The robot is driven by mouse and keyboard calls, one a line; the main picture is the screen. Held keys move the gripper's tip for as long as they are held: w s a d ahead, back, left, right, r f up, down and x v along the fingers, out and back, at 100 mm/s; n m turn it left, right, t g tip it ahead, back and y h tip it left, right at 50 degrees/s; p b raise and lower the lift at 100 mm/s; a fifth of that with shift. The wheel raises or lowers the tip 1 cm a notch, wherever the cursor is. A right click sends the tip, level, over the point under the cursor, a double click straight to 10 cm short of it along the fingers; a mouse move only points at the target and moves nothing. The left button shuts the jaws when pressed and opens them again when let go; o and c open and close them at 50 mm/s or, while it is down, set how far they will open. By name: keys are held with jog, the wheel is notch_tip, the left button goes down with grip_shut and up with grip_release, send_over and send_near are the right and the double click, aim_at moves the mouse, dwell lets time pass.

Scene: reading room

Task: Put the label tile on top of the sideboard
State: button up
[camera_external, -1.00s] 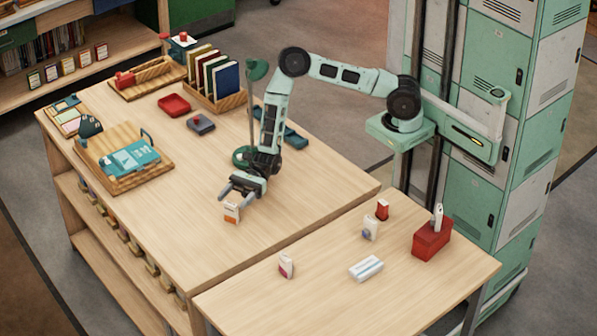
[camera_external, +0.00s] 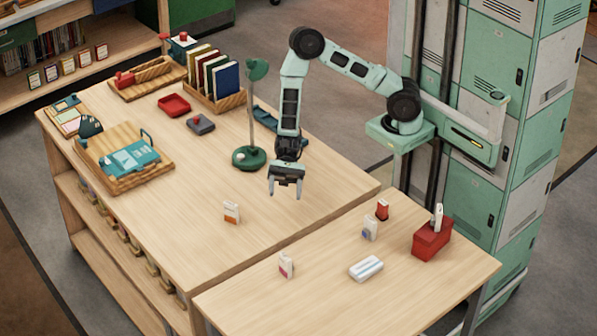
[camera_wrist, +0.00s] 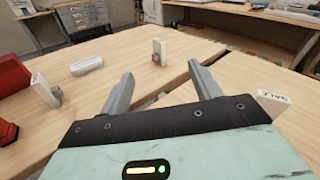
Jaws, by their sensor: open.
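A small white tile with an orange mark (camera_external: 232,212), which looks like the label tile, stands upright on the large wooden table with shelves below (camera_external: 190,245). That table looks like the sideboard. In the wrist view the tile (camera_wrist: 272,105) shows dark lettering on its edge, its lower part hidden behind my gripper's body. My gripper (camera_external: 286,194) hangs open and empty above the same table, right of and above the tile in the external view, apart from it. In the wrist view my gripper (camera_wrist: 160,80) has its fingers spread with nothing between them.
A smaller table (camera_external: 330,300) adjoins on the right, bearing similar upright tiles (camera_external: 286,265), a white block (camera_external: 366,268) and a red box (camera_external: 432,240). A green lamp (camera_external: 249,158) stands left of my gripper. A wooden tray (camera_external: 120,180) and book rack (camera_external: 215,95) stand farther left.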

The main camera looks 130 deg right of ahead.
jog(key=s+a+r+n+g+h, duration=0.1)
jog(key=s+a+r+n+g, duration=0.1)
jog(key=s+a+n+g, duration=0.55)
jog(key=s+a+r+n+g, duration=0.2)
jog(key=s+a+n+g, duration=0.35)
jog(key=s+a, duration=0.45)
jog(key=s+r+n+t+h, duration=0.2)
jog(key=s+n+h, duration=0.9)
jog(key=s+n, duration=0.5)
jog(key=shift+a+r+n, duration=0.15)
jog(key=shift+a+n, duration=0.15)
jog(key=shift+n, duration=0.9)
